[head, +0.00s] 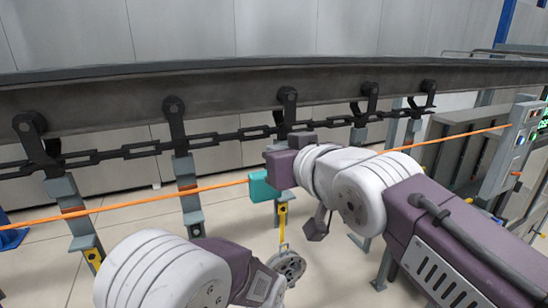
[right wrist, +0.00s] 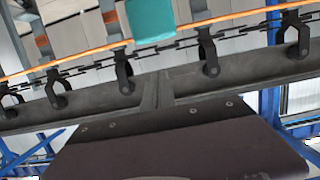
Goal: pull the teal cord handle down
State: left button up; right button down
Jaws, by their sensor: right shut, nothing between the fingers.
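The teal cord handle (head: 263,186) hangs on the orange cord (head: 130,203), left of my right wrist in the head view. It also shows at the top edge of the right wrist view (right wrist: 151,18), partly cut off by the frame. My right gripper (head: 315,228) is close by it, just to its right in the head view, shut with nothing in it. Whether it touches the handle cannot be told. My left gripper (head: 262,286) is low at the bottom centre, below the handle; its fingertips are not clear.
A dark overhead rail (head: 220,90) carries a black chain (head: 140,151) and several hanging hooks. A grey metal wheel part (head: 290,265) hangs from a yellow hook (head: 282,222), close to my left gripper. A control box (head: 508,150) stands at the right.

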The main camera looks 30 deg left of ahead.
jog(key=w+a, duration=0.1)
jog(key=a, duration=0.1)
send_over(269, 191)
jog(key=shift+f, duration=2.5)
jog(key=f+b, duration=0.1)
jog(key=b, duration=0.1)
jog(key=f+b, duration=0.2)
jog(key=s+d+f+b, duration=0.1)
jog(key=f+b, duration=0.1)
jog(key=shift+f+b, duration=0.1)
jog(key=shift+b, duration=0.2)
pick_arm(q)
jog(key=f, duration=0.5)
jog(key=shift+s+a+f, duration=0.1)
jog(key=shift+a, duration=0.15)
